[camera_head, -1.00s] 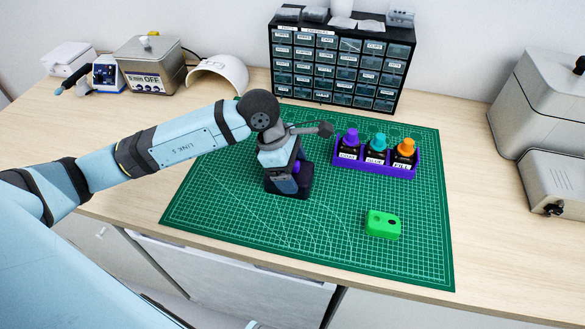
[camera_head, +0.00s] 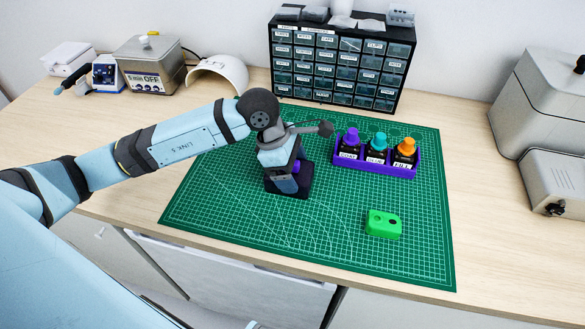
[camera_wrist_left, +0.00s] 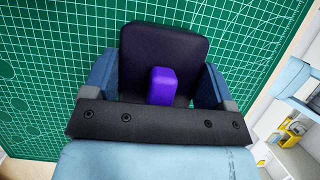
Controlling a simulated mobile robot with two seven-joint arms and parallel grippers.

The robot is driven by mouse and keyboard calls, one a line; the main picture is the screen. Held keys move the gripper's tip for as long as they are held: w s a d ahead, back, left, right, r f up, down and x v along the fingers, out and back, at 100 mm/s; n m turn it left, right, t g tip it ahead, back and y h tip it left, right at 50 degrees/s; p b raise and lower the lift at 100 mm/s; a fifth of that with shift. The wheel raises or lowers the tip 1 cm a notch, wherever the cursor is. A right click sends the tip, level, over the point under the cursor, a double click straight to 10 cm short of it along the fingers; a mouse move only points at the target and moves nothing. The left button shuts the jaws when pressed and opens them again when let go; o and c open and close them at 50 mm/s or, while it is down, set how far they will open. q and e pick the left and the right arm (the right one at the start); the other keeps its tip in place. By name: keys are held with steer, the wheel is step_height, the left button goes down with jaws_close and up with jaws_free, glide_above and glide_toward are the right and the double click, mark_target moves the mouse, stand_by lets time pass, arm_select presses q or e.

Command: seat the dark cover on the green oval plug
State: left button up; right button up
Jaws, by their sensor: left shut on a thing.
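The dark cover (camera_head: 301,187) is a dark block with a purple raised part (camera_wrist_left: 162,86). It is in my left gripper (camera_head: 283,180), over the left-middle of the green cutting mat. In the left wrist view the dark cover (camera_wrist_left: 165,48) fills the space between the two fingers, which are shut on its sides. Whether its underside touches the mat is hard to tell. The green plug (camera_head: 384,226) lies on the mat to the right of the cover and nearer the front, apart from it. Dark spots show on its top. My right gripper is not in view.
A purple tray (camera_head: 390,169) with several capped bottles stands at the mat's back right. A drawer cabinet (camera_head: 341,66) is behind the mat. Grey machines (camera_head: 550,130) stand at the right. The mat (camera_head: 300,240) is clear between cover and green plug.

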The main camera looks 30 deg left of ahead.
arm_select(q)
steer(key=shift+f, duration=0.15)
steer(key=o, duration=0.9)
steer(key=shift+c, duration=0.2)
steer(key=v, duration=1.3)
steer(key=shift+r, duration=0.4)
steer(key=shift+a, duration=0.1)
